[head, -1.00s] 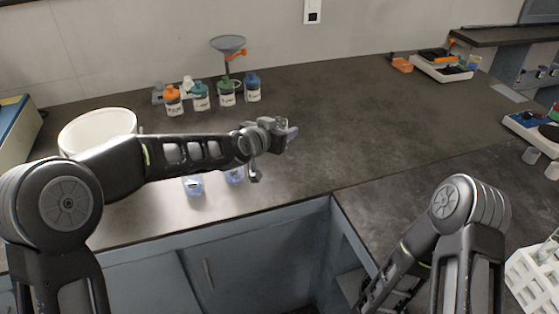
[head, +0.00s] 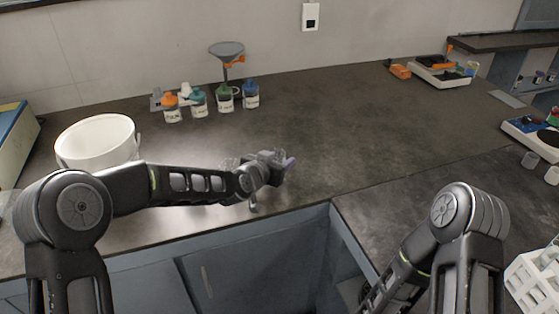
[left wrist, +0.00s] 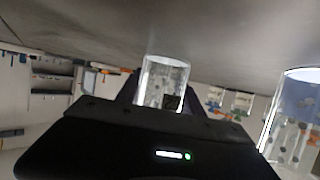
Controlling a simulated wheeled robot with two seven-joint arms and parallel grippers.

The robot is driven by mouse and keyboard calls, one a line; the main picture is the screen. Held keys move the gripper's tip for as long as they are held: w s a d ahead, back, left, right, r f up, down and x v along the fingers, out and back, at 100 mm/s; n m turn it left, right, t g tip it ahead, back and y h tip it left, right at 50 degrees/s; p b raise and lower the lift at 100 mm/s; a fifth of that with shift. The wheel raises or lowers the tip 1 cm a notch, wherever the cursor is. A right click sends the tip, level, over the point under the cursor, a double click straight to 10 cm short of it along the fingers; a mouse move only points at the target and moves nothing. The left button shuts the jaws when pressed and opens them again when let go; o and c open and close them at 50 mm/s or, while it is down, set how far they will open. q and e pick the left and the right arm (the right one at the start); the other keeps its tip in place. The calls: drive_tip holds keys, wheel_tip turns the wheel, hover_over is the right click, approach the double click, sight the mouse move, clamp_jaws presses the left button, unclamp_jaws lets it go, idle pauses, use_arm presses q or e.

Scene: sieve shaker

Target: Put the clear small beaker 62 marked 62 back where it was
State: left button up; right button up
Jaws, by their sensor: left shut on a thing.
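My left gripper (head: 272,172) is over the left part of the dark bench, near its front edge. In the left wrist view a clear small beaker (left wrist: 165,80) with a dark label patch stands between the fingers, and the gripper is shut on it. The number on the label is too small to read. A second, larger-looking clear beaker (left wrist: 293,115) is at the right edge of the left wrist view, apart from the held one. In the head view my left arm hides most of the beaker area. My right gripper is out of view.
A white bucket (head: 96,142) stands left, behind my left arm. Several capped bottles (head: 198,101) and a funnel on a stand (head: 227,50) are at the back. The bench (head: 345,125) right of my left gripper is clear. A white rack (head: 535,282) is at the far right.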

use_arm(q)
drive_tip(key=shift+f, duration=0.1)
drive_tip(key=o, duration=1.4)
drive_tip(key=shift+o, duration=0.2)
